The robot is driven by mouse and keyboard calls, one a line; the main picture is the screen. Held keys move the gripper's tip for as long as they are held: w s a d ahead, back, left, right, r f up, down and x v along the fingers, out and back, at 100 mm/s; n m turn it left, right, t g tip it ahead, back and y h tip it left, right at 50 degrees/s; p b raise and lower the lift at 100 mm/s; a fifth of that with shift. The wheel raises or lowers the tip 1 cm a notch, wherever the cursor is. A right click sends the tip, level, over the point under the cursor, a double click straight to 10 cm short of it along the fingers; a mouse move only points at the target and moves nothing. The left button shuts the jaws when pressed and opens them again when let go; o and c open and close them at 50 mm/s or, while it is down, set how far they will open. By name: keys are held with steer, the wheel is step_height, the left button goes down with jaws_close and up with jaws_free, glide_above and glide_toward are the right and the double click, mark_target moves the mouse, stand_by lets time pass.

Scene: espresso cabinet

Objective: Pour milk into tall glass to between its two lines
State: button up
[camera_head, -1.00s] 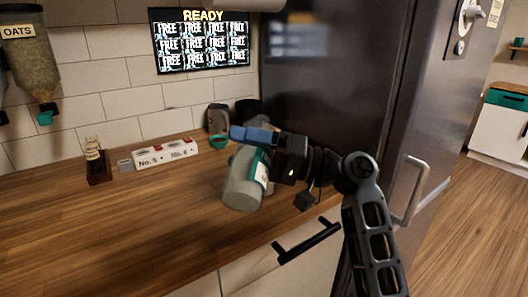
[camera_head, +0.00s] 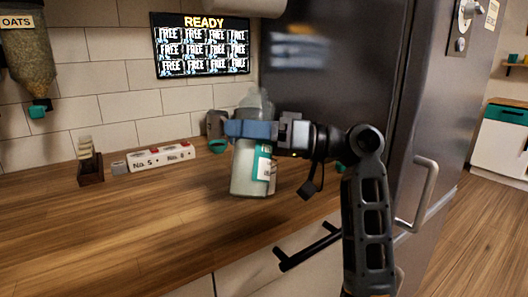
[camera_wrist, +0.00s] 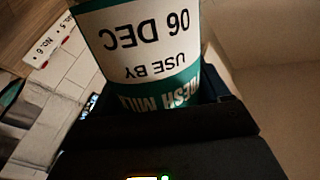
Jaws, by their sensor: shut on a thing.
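The milk bottle (camera_head: 247,178) is clear with white milk inside and a green and white label. It stands nearly upright in the head view, at the counter's right end by the fridge. My gripper (camera_head: 252,130) is shut on its upper part. In the wrist view the bottle's label (camera_wrist: 150,45) fills the top middle, reading "USE BY 06 DEC". I cannot tell whether the bottle's base touches the counter. I cannot make out a tall glass in either view; the bottle and my gripper hide part of the counter behind them.
The wooden counter (camera_head: 130,225) is clear at left and front. A white labelled block (camera_head: 160,158) and a small wooden holder (camera_head: 90,168) stand by the tiled wall. A grey container (camera_head: 216,123) and a teal item (camera_head: 217,146) are behind the bottle. The dark fridge (camera_head: 340,75) bounds the right.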

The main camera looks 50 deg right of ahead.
mark_target(243, 165)
steer(key=f+n+b, duration=0.1)
steer(key=n+b, duration=0.1)
steer(key=f+n+g+b, duration=0.1)
steer(key=f+n+b, duration=0.1)
steer(key=b, duration=0.1)
steer(key=shift+s+a+f, duration=0.2)
steer(key=shift+a, duration=0.2)
steer(key=f+n+b, duration=0.1)
steer(key=b, duration=0.1)
steer(key=n+b, duration=0.1)
steer(key=shift+s+a+f+b, duration=0.1)
steer(key=shift+a+f+b, duration=0.1)
steer(key=shift+f+b, duration=0.15)
